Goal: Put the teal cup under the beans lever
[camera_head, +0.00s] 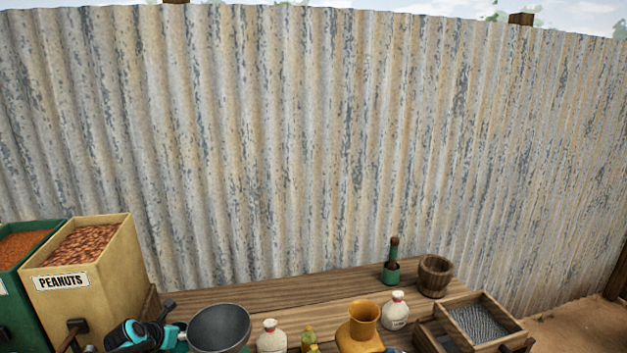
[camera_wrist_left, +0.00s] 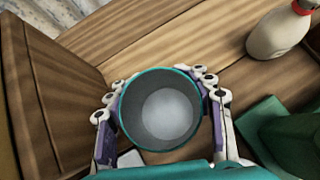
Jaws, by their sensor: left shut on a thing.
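The teal cup (camera_wrist_left: 158,72) is in the left wrist view, seen from above, with a teal rim and a dark grey inside that is paler at the bottom. My left gripper (camera_wrist_left: 160,80) is shut on it, with fingers along both sides. In the head view my left arm's teal and black part (camera_head: 138,335) is at the lower left, in front of the peanuts bin. I cannot make out the cup for certain there. No label reading beans is in view. A dark lever (camera_head: 76,328) sits on the front of the peanuts bin (camera_head: 100,292). My right gripper is not in view.
A wooden side wall (camera_wrist_left: 50,90) stands left of the cup. A white bottle (camera_wrist_left: 282,32) and a green block (camera_wrist_left: 285,135) are to its right. In the head view a green bin (camera_head: 14,285), grey bowl (camera_head: 220,326), orange jug (camera_head: 362,325) and wooden tray (camera_head: 505,322) crowd the front.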

